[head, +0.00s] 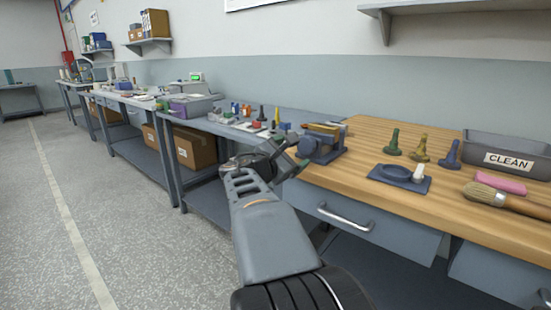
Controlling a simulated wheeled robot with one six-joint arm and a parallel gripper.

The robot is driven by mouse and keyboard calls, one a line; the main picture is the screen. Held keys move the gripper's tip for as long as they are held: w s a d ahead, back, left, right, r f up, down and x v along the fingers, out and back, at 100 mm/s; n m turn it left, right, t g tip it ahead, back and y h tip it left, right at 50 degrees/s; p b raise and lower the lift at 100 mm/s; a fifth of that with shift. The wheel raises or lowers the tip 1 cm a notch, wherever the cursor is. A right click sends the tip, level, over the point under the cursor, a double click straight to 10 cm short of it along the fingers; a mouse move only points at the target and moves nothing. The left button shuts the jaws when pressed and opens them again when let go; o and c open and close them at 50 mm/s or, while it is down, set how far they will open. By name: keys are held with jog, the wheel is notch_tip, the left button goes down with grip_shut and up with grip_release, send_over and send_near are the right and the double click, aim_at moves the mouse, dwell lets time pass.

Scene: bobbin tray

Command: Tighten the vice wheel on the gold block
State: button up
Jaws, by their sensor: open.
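A blue-grey vice (323,151) stands at the left end of the wooden bench. A long gold-orange piece (322,128), which looks like the gold block, lies at the top of the vice between its jaws. I cannot tell how tightly the jaws sit against it. The vice wheel is not clear; my gripper and the vice body overlap on that side. My gripper (289,156) is open, just left of the vice and close to it. Whether its fingers touch the wheel cannot be told from this view.
Green, gold and blue pegs (420,148), a dark blue tray (399,178), a brush (505,199), a pink block (500,184) and a grey CLEAN bin (508,155) occupy the wooden bench's right. Small coloured parts crowd the grey bench (213,124) behind. Bare wood lies right of the vice.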

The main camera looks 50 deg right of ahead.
jog(key=a+p, duration=0.1)
jog(key=a, duration=0.6)
